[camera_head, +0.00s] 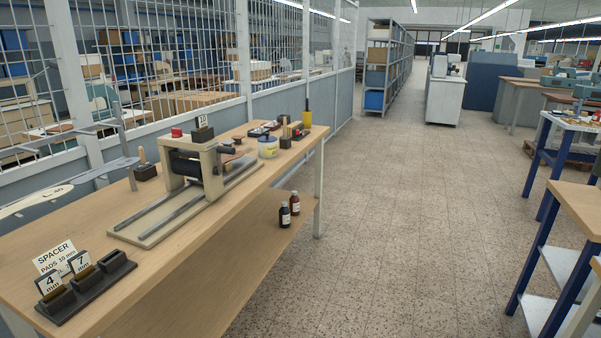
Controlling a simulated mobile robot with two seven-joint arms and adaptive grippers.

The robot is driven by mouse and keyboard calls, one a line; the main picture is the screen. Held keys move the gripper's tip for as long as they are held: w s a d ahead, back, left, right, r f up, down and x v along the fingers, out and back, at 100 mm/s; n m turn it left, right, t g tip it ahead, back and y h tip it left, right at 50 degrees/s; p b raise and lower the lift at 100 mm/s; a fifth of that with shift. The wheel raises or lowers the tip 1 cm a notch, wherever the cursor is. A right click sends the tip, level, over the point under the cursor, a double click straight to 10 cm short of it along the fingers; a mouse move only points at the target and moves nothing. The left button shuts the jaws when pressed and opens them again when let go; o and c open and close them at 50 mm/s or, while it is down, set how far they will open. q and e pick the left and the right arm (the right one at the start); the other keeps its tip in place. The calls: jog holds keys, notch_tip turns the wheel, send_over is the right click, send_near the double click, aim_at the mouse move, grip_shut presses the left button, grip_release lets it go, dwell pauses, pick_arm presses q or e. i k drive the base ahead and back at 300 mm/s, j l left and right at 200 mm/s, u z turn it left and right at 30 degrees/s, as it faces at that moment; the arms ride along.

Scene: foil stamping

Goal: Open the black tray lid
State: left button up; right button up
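I cannot single out a black tray lid for certain. A small dark tray-like item (263,130) lies toward the far end of the wooden bench (200,240), too small to tell whether it has a lid or is shut. A black holder (90,293) with several slots stands at the bench's near left end, with cards marked 4 mm and 7 mm and a spacer pads sign (54,256). Neither of my grippers is in view.
A beige press (195,165) with long rails stands mid-bench. Beyond it are a white-and-yellow tub (267,147) and small tools. A mesh fence (170,60) runs behind. The tiled floor (420,220) at right is clear.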

aim_at(259, 129)
jog(key=i+l, duration=0.1)
jog(key=i, duration=0.8)
jog(key=i+u, duration=0.15)
jog(key=i, duration=0.75)
jog(key=i+j+u, duration=0.1)
jog(key=i, duration=0.6)
